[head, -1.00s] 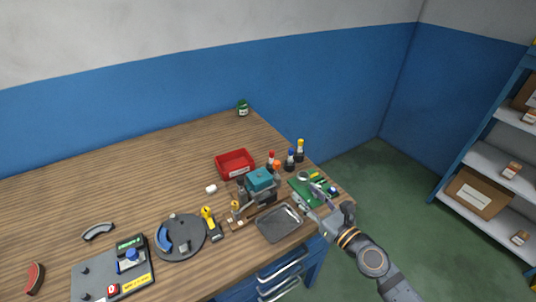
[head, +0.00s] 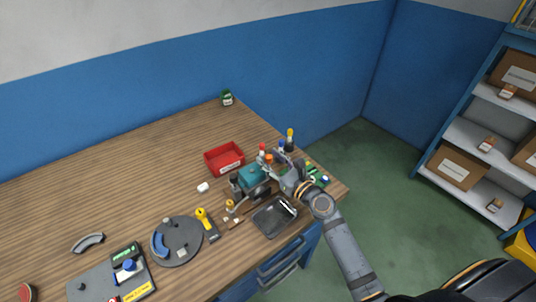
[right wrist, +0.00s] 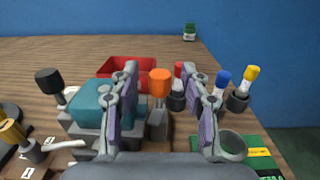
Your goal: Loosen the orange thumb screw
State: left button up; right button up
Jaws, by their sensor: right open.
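The orange thumb screw (right wrist: 160,83) shows in the right wrist view, upright on a grey metal piece beside a teal block (right wrist: 90,104). In the head view the orange screw (head: 269,158) is small, just right of the teal block (head: 250,174). My right gripper (right wrist: 160,72) is open and empty, with one finger on each side of the screw in the wrist picture; neither finger visibly touches it. In the head view my right gripper (head: 279,169) is just right of the screw and partly hides the green board. My left gripper is not in view.
Red, blue and yellow-capped drivers (right wrist: 237,88) stand close to the right finger. A red bin (head: 224,159) is behind the teal block. A black tray (head: 274,217) lies in front. A green board (head: 318,175) lies near the table's right edge. The table's back left is clear.

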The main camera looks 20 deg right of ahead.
jog(key=shift+w+a, duration=0.2)
jog(key=shift+w, duration=0.35)
grip_shut()
jog(key=n+y+b, duration=0.1)
jog(key=n+g+y+b, duration=0.1)
jog(key=b, duration=0.1)
jog(key=shift+d+f+y, duration=0.1)
jog(key=shift+f+y, duration=0.2)
jog(key=shift+n+g+y+b, duration=0.4)
jog(key=shift+r+y, duration=0.2)
jog(key=shift+y, duration=0.2)
jog(key=shift+r, duration=0.15)
